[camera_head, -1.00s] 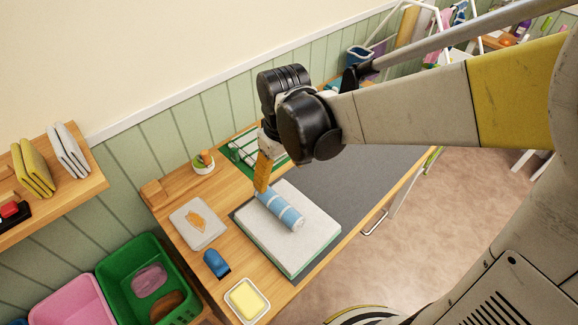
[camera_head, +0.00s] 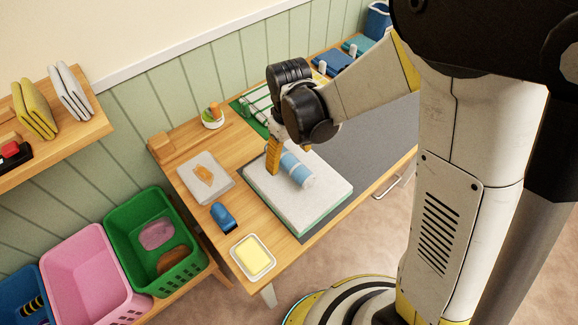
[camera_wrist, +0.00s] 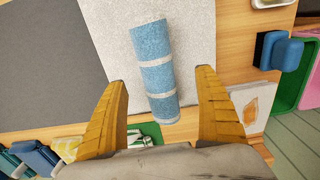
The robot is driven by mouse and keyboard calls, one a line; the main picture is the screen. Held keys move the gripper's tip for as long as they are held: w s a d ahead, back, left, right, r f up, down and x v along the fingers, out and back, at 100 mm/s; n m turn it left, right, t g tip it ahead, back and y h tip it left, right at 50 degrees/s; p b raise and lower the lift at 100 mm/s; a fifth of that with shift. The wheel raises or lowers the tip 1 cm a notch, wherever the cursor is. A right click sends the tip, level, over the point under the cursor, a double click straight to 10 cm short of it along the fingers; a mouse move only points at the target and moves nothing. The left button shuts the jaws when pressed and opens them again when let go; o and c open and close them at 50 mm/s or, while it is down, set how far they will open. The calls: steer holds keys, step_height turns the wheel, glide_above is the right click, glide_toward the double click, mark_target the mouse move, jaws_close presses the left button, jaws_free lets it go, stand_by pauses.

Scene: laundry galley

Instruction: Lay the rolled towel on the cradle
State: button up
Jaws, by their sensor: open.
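The rolled towel (camera_head: 297,169), blue with pale bands, lies on a thick white pad (camera_head: 318,197) on the bench. It also shows in the wrist view (camera_wrist: 155,62). My gripper (camera_head: 274,162) is open and points down at the towel's far end. In the wrist view its two yellow fingers (camera_wrist: 161,80) stand apart on either side of the towel's near end, with gaps on both sides. A green base with white rails (camera_head: 254,100), which looks like the cradle, lies behind my gripper by the wall, partly hidden by my wrist.
Near the pad are a grey mat with an orange patch (camera_head: 220,187), a blue block-like object (camera_head: 222,216) and a yellow-filled dish (camera_head: 252,257). The dark mat (camera_head: 362,130) is bare right of the pad.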

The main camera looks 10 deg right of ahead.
step_height(320, 180, down, 2)
steer(key=shift+f, duration=0.1)
steer(key=c, duration=1.5)
steer(key=shift+r, duration=0.25)
steer(key=shift+c, duration=0.2)
